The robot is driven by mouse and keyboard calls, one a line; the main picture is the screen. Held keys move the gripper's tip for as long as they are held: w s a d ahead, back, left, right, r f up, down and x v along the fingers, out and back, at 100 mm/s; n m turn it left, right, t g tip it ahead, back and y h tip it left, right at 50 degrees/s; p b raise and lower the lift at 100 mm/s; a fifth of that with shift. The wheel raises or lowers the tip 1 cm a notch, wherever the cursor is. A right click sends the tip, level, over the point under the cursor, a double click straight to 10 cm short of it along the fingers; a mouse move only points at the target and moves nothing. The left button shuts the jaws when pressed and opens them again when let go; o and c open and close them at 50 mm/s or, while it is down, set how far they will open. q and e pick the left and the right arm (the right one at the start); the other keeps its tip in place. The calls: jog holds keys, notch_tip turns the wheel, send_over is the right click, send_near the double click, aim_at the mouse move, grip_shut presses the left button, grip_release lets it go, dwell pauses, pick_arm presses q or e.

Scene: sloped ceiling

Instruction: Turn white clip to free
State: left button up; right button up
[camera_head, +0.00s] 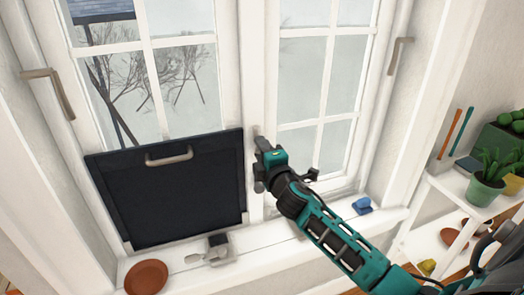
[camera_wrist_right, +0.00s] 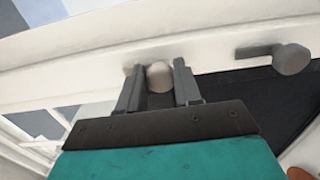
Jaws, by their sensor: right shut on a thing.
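My right gripper (camera_head: 261,163) is at the window's middle post, beside the upper right edge of a dark panel (camera_head: 170,205). In the right wrist view its fingers (camera_wrist_right: 156,84) are shut on a small rounded off-white piece, which I take to be the white clip (camera_wrist_right: 159,77), set against the white frame. The gripper hides this clip in the head view. My left gripper is not in view.
A grey block with a white tab (camera_head: 217,247) stands on the sill below the panel. A brown dish (camera_head: 147,278) and a blue object (camera_head: 362,206) also lie on the sill. Window handles (camera_head: 50,90) (camera_head: 398,52) stick out on both sides. A plant shelf (camera_head: 460,188) stands at right.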

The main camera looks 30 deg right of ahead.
dwell(0.4)
jog(key=o, duration=1)
jog(key=shift+o, duration=0.2)
jog(key=v, duration=1.3)
jog(key=shift+a, duration=0.1)
